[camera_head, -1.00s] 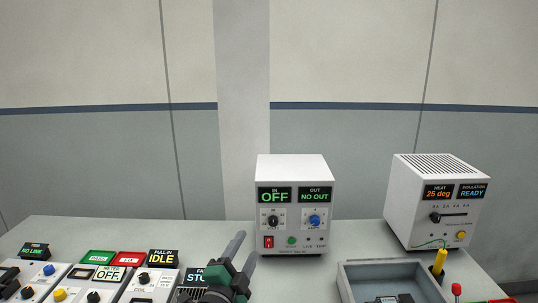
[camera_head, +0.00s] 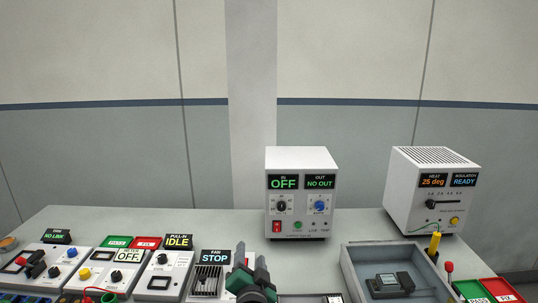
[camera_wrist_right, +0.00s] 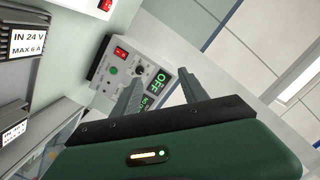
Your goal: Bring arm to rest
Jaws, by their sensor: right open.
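My right gripper (camera_head: 250,262) is at the bottom middle of the head view, green and dark, with its two grey fingers pointing up and away. The fingers are apart with nothing between them. It stands in front of the fan box (camera_head: 211,272), whose sign reads STOP, and covers part of its right side. In the right wrist view the two fingers (camera_wrist_right: 158,93) are spread, with the white power supply (camera_wrist_right: 125,72) beyond them. My left gripper is in neither view.
The power supply (camera_head: 302,222), reading OFF and NO OUT, stands at the back. A heater box (camera_head: 408,190) reads 25 deg and READY at right. A grey tray (camera_head: 350,272) holds a small dark device (camera_head: 388,286). Several control boxes (camera_head: 157,277) fill the left. Table behind them is clear.

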